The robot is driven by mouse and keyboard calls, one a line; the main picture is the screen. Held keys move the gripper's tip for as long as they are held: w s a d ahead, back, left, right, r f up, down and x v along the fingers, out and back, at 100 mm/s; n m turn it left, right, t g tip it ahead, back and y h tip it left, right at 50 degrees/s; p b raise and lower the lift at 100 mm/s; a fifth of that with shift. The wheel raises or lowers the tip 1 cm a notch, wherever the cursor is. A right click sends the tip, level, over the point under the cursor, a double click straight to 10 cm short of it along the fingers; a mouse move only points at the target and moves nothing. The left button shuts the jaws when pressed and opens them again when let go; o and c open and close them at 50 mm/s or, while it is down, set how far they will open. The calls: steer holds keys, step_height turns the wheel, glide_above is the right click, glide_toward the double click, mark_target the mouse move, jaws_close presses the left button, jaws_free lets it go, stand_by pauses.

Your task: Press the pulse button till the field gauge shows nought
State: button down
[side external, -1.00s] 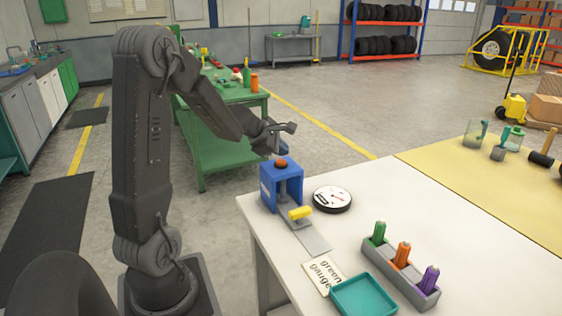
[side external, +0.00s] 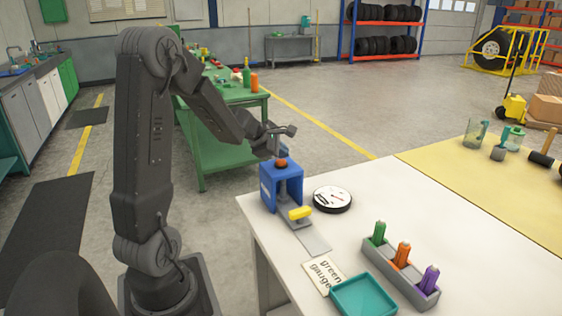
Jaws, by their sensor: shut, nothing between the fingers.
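The orange-red button (side external: 281,163) sits on top of a blue block-shaped housing (side external: 268,188) at the left corner of the white table. My gripper (side external: 280,152) is shut and empty, pointing down right over the button. I cannot tell whether its tips touch the button. The round gauge (side external: 332,199) has a white dial and black rim and lies just right of the housing. Its needle is too small to read surely. A yellow piece (side external: 300,213) sits at the housing's front on a grey strip (side external: 313,239).
A grey rack (side external: 388,268) holds green, orange and purple pieces. The white table (side external: 420,215) is clear between the gauge and the yellow mat (side external: 500,190), which holds containers and a mallet.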

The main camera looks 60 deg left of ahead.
mark_target(281, 162)
steer(key=shift+f, duration=0.5)
stand_by(0.4)
steer(key=shift+r, duration=0.9)
steer(key=shift+r, duration=2.5)
